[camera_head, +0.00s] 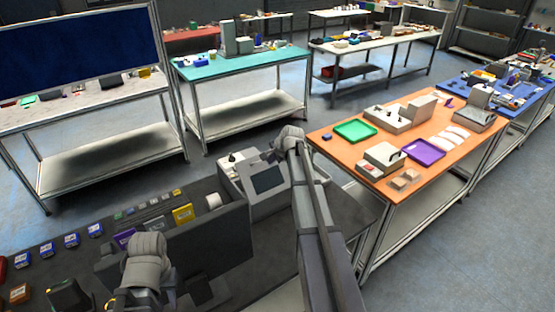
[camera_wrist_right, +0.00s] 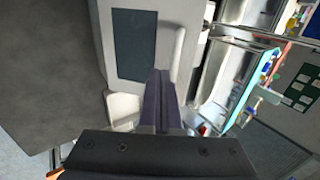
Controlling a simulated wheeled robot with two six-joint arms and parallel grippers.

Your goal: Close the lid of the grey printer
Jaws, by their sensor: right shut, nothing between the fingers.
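The grey printer (camera_head: 255,195) stands at the right end of the dark counter, its dark screen facing up. In the right wrist view the printer's grey panel and dark screen (camera_wrist_right: 133,45) fill the upper middle. An opening with pale parts shows at its upper left in the head view; I cannot tell the lid's exact angle. My right gripper (camera_wrist_right: 158,75) is shut and empty, close in front of the printer; contact is unclear. In the head view my right arm covers part of the printer's right side. My left gripper (camera_head: 146,248) is over the counter, its fingers hidden.
A dark monitor (camera_head: 195,250) stands beside the printer. Several small boxes line the dark counter (camera_head: 60,268). An orange table (camera_head: 345,150) with trays and devices stands to the right, a teal table (camera_head: 215,72) behind. Floor shows between the tables.

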